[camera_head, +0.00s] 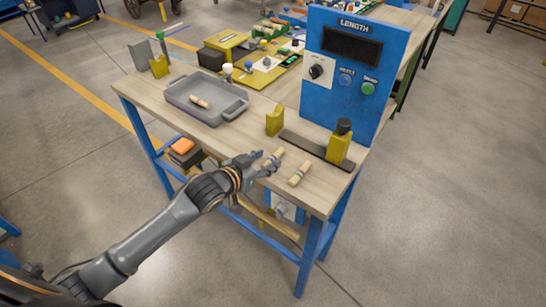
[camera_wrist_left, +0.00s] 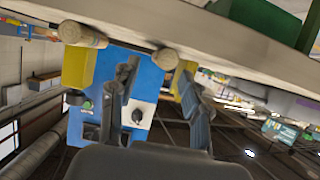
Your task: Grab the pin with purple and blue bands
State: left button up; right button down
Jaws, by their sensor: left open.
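My left gripper (camera_head: 262,166) is open at the front edge of the wooden bench. A short wooden pin (camera_head: 272,159) with a dark bluish band lies right at its fingertips. In the left wrist view, which is upside down, a pin's round end (camera_wrist_left: 165,59) shows ahead, between the open fingers (camera_wrist_left: 158,92); I cannot tell if they touch it. A second pin (camera_head: 299,174) lies to the right on the bench and also shows in the wrist view (camera_wrist_left: 82,34). A third pin (camera_head: 200,102) lies in the grey tray. Band colours are too small to tell surely. My right gripper is not in view.
The grey tray (camera_head: 177,100) sits at the bench's left. Behind the pins stand a dark rail with yellow blocks (camera_head: 339,146) and the blue LENGTH box (camera_head: 353,94). Bare bench top (camera_head: 205,137) lies between the tray and my gripper.

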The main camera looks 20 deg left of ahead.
aim_at(273, 156)
pick_arm(q)
jog(key=x, duration=0.3)
jog(key=shift+w+d+f, duration=0.2)
jog(key=shift+w, duration=0.15)
jog(key=shift+c, duration=0.7)
jog(key=c, duration=0.8)
jog(key=shift+r, duration=0.1)
